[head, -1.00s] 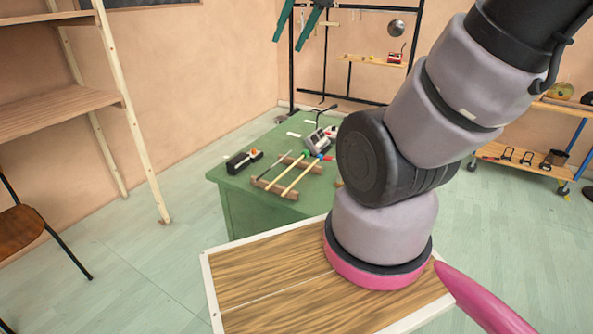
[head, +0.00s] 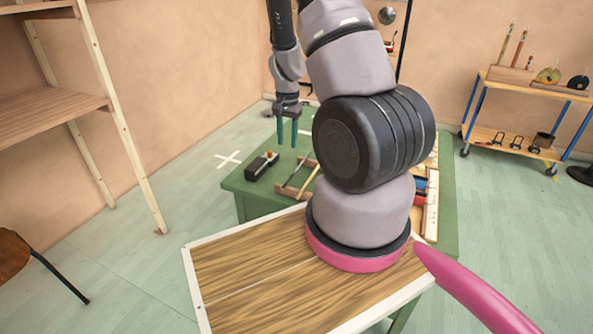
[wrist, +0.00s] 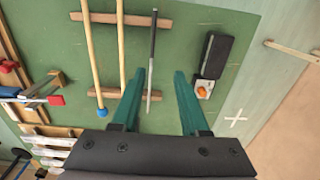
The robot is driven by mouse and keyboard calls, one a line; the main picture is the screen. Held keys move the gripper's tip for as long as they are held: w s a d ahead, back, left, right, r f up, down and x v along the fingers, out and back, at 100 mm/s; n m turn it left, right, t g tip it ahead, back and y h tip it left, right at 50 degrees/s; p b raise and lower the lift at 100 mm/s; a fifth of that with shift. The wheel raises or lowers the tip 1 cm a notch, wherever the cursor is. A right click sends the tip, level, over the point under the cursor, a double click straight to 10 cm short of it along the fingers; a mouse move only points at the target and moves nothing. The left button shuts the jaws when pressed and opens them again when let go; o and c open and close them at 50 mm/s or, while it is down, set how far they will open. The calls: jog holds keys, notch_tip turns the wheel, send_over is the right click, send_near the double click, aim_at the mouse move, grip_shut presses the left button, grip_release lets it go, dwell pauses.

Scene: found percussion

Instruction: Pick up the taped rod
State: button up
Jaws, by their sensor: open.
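The taped rod appears to be a thin grey metal rod with a dark upper length (wrist: 153,55); the tape itself is hard to make out. It lies across two wooden rests on the green table, beside two pale wooden sticks (wrist: 121,45). In the head view the rod (head: 298,173) is small, near the table's left side. My gripper (head: 287,143) is open, pointing down above the table. In the wrist view my gripper's teal fingers (wrist: 161,72) are on either side of the rod's line, the rod nearer the left finger. They hold nothing, and the height gap is unclear.
A black box with an orange knob (wrist: 217,55) lies close right of the right finger. The upper wooden rest (wrist: 150,20) and lower rest (wrist: 85,92) support the sticks. A wooden-topped surface (head: 235,260) is in front of the green table (head: 446,195).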

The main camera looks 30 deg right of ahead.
jog(key=f, duration=0.4)
jog(key=d+f, duration=0.1)
jog(key=f, duration=0.1)
jog(key=shift+s+f, duration=0.15)
jog(key=shift+s, duration=0.05)
jog(key=shift+d+f, duration=0.2)
jog(key=shift+f, duration=2.85)
grip_shut()
